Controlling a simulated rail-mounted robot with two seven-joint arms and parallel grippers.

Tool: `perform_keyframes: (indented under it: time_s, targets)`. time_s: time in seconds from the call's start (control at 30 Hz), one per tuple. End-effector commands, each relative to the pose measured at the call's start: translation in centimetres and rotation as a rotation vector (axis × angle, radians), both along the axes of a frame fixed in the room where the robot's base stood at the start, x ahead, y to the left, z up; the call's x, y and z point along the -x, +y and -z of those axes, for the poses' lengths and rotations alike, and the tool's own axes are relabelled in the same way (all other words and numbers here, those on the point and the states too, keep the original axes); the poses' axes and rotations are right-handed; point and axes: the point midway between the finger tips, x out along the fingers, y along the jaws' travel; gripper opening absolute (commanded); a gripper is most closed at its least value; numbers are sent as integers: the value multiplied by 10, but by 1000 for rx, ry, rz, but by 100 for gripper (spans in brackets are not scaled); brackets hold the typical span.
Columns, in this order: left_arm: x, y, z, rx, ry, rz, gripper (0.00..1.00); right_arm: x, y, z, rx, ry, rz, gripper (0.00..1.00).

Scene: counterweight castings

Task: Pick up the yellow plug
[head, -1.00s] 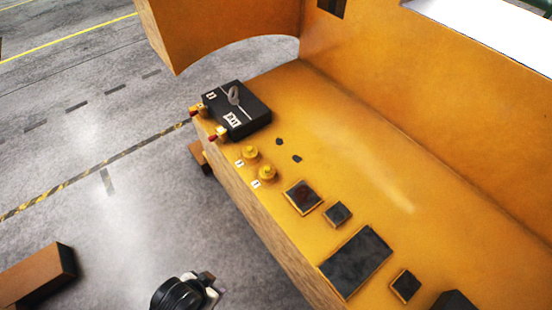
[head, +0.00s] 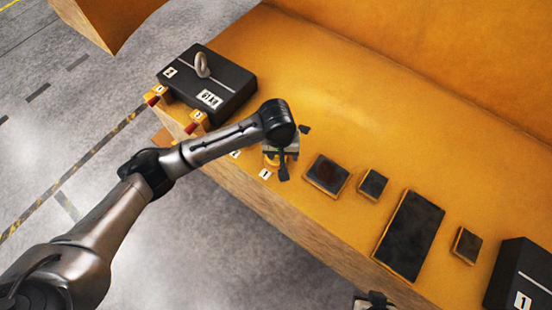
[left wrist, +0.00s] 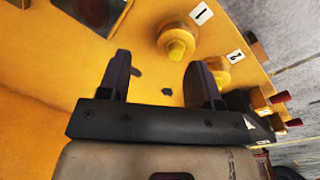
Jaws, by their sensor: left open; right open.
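Two round yellow plugs stand on the orange casting's ledge, as the left wrist view shows: one by label 1 (left wrist: 177,42), one by label 2 (left wrist: 217,69). In the head view, only a bit of a yellow plug (head: 271,161) shows; my left arm and gripper hide the rest. My left gripper (head: 283,169) hangs over the ledge at the plugs. In the left wrist view, its jaws (left wrist: 160,66) are open, and the plug by label 1 appears ahead, between the fingertip directions. No grip on it shows. My right gripper (head: 374,302) is partly visible at the bottom edge, away from the plugs.
A black box with a ring handle (head: 232,88) sits left of the plugs, with red-tipped yellow fittings (head: 198,123) before it. Dark square plates (head: 410,236) lie along the ledge to the right. Another black box (head: 524,275) stands far right. The casting's wall rises behind.

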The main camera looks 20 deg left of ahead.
Motion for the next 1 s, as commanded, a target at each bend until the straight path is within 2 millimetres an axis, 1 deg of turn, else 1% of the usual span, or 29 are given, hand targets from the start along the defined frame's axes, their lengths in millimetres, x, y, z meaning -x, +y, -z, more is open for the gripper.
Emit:
perform_keyframes:
  time_s: [0.03, 0.1, 0.2, 0.37, 0.47, 0.7, 0.8, 0.9, 1.0]
  targets:
    - [-14, 9, 2, -26, 5, -47, 58, 0, -1, 13, 3, -1, -1, 43]
    - [-26, 19, -2, -51, 19, -108, 58, 0, -2, 19, 7, 0, -2, 43]
    - [-38, 29, -9, -77, 33, -178, 58, 0, -3, 25, 8, 0, -3, 43]
    - [-49, 40, -13, -101, 45, -247, 58, 0, -2, 29, 6, 0, -2, 43]
    - [-50, 43, -4, -108, 50, -263, 58, 0, -1, 30, 3, -1, 0, 43]
    - [-51, 43, 37, -107, 52, -266, 58, 0, 1, 30, -3, -1, 3, 43]
    - [-51, 43, 50, -106, 50, -265, 58, 0, 2, 30, -6, 0, 4, 43]
    - [-51, 42, 60, -105, 49, -263, 58, 0, 2, 30, -7, 0, 4, 43]
    - [-51, 42, 66, -105, 49, -263, 58, 0, 2, 30, -7, 0, 4, 43]
